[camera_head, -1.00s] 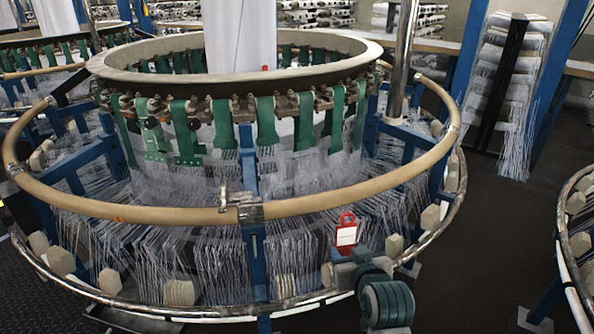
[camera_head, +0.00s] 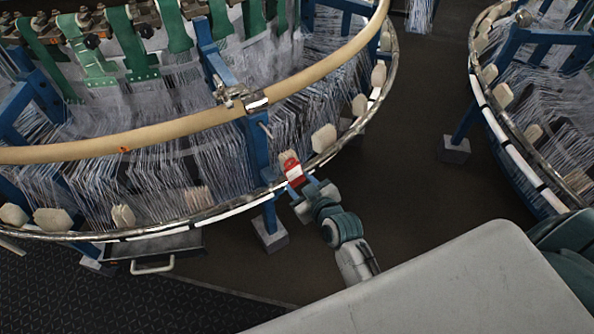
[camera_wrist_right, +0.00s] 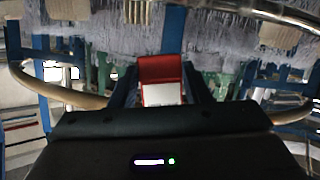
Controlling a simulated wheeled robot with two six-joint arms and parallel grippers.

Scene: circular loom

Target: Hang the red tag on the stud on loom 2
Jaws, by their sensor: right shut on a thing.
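The red tag (camera_head: 292,169) has a white label panel and is held in my right gripper (camera_head: 303,187). In the right wrist view the tag (camera_wrist_right: 162,72) stands between the two dark fingers of the shut gripper (camera_wrist_right: 163,98). The loom's blue post (camera_head: 256,148) is just left of the tag in the head view. A small pin, apparently the stud (camera_head: 266,129), sticks out of this post below the tan hoop's metal joint. The tag appears apart from it, lower and to the right. The loom's number does not show. My left gripper is out of view.
The tan hoop (camera_head: 180,127) and the lower metal rail (camera_head: 225,212) curve around the loom near my right gripper. Pale blocks (camera_head: 324,138) line the rail. Another loom's rail (camera_head: 515,140) is at right. Dark floor (camera_head: 420,205) lies open between them.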

